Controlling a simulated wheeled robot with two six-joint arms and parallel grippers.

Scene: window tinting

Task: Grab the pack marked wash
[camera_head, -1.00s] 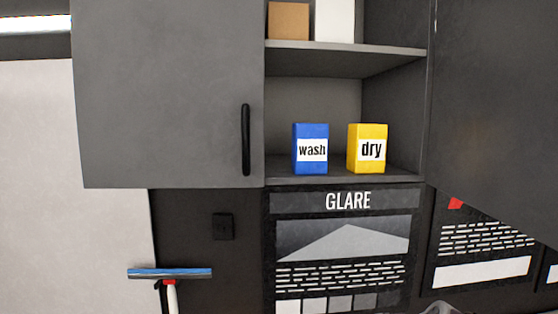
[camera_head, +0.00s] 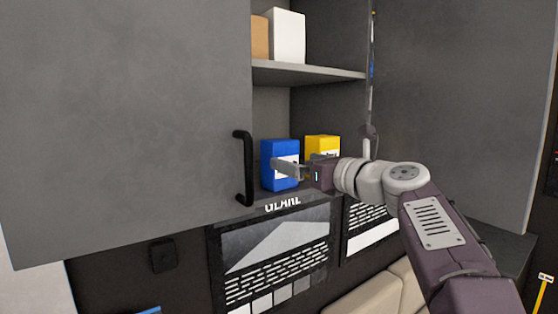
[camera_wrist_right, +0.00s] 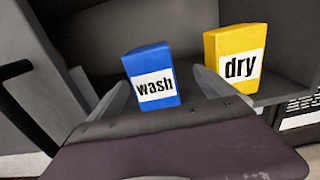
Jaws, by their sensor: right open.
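The blue pack marked wash (camera_head: 279,152) stands upright on the lower cupboard shelf. In the right wrist view the wash pack (camera_wrist_right: 151,72) shows its white label, between the two fingers. The yellow pack marked dry (camera_head: 322,146) stands to its right; in the right wrist view it (camera_wrist_right: 236,58) is outside the right finger. My right gripper (camera_head: 284,168) is open in front of the wash pack and hides part of its label. In the right wrist view my right gripper (camera_wrist_right: 163,92) has its fingers on either side of the blue pack. I cannot tell whether they touch it. My left gripper is out of view.
A large grey cupboard door with a black handle (camera_head: 243,168) is close on the left. The upper shelf (camera_head: 308,73) holds a brown box (camera_head: 260,38) and a white box (camera_head: 288,36). A glare poster (camera_head: 275,250) hangs below.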

